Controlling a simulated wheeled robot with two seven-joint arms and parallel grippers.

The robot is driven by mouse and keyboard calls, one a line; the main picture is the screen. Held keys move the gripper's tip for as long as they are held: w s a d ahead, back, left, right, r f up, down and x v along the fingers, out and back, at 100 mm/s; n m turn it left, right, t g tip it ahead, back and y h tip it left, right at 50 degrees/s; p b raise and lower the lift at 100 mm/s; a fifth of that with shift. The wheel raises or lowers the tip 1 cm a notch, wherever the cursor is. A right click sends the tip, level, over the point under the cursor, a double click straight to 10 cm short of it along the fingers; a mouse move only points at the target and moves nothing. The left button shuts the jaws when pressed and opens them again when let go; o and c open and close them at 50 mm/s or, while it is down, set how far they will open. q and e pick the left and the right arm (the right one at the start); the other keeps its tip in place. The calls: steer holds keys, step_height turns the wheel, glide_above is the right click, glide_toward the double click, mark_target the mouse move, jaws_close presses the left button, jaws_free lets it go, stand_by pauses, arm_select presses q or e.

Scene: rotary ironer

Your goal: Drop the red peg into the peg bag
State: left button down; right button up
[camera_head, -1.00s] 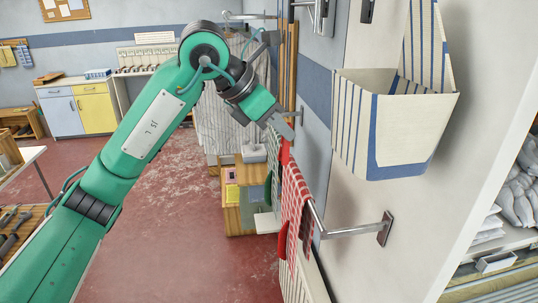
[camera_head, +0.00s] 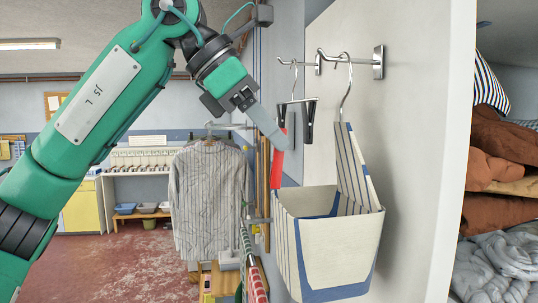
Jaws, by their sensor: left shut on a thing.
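The red peg (camera_head: 278,160) hangs from the fingertips of my left gripper (camera_head: 274,136), which is shut on it. My right gripper is out of view.
A rail with a red checked cloth (camera_head: 256,283) is below left. A striped shirt (camera_head: 208,200) hangs behind. Shelves with folded textiles (camera_head: 497,170) are at the far right.

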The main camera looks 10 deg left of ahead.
arm_select(q)
steer(key=shift+w+d, duration=0.2)
steer(key=shift+d, duration=0.05)
steer(key=shift+s+a+r, duration=0.15)
steer(key=shift+a, duration=0.1)
steer(key=w+d+f, duration=0.2)
steer(key=d, duration=0.3)
steer(key=shift+d+p, duration=0.3)
steer(key=shift+d, duration=0.05)
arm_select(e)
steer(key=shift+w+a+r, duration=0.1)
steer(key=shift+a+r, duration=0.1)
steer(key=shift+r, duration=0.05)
arm_select(q)
steer(key=shift+f, duration=0.1)
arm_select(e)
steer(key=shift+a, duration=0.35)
